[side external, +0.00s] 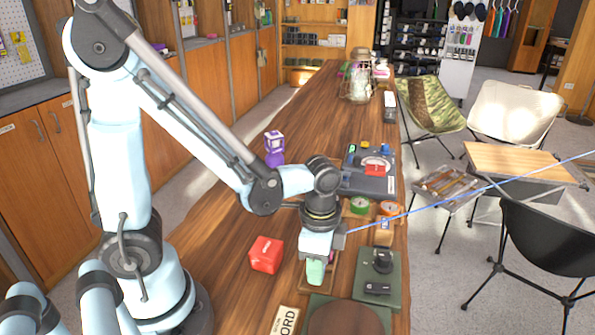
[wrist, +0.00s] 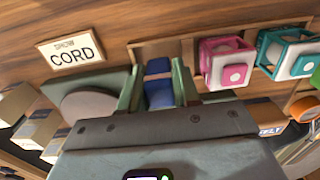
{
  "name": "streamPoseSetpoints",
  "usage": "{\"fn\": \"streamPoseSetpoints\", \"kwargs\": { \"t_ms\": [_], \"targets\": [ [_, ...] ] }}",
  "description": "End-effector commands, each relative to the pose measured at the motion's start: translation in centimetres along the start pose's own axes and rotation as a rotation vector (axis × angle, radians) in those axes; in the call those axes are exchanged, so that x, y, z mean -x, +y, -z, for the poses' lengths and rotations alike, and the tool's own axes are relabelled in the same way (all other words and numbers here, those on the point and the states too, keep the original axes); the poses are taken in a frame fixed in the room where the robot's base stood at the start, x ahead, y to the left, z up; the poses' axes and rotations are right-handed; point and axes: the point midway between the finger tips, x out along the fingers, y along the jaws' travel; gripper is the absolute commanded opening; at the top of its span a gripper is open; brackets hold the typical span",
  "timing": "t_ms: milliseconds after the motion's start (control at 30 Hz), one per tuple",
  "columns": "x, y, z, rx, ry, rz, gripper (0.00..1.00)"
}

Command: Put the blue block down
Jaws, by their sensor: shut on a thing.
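My gripper (side external: 316,272) is low over the right part of the wooden counter, pointing down. In the wrist view, its two green fingers (wrist: 158,92) are shut on the blue block (wrist: 159,94), which shows between them. The block is over or in a shallow wooden tray (wrist: 190,43); I cannot tell whether it touches it. In the side view the block is hidden by my gripper.
A pink-framed block (wrist: 227,62) and a teal-framed block (wrist: 285,55) stand beside the blue block. A red block (side external: 266,254) sits left of my gripper. A CORD sign (side external: 286,320) and a green board (side external: 391,290) are near.

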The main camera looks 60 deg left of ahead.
Motion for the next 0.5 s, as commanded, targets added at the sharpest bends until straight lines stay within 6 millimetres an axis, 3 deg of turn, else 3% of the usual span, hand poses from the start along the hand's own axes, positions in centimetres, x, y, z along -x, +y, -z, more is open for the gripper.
{"fn": "streamPoseSetpoints", "kwargs": {
  "t_ms": [500],
  "targets": [
    [-1.2,0.0,0.0,0.000,0.000,0.000,0.02]
  ]
}}
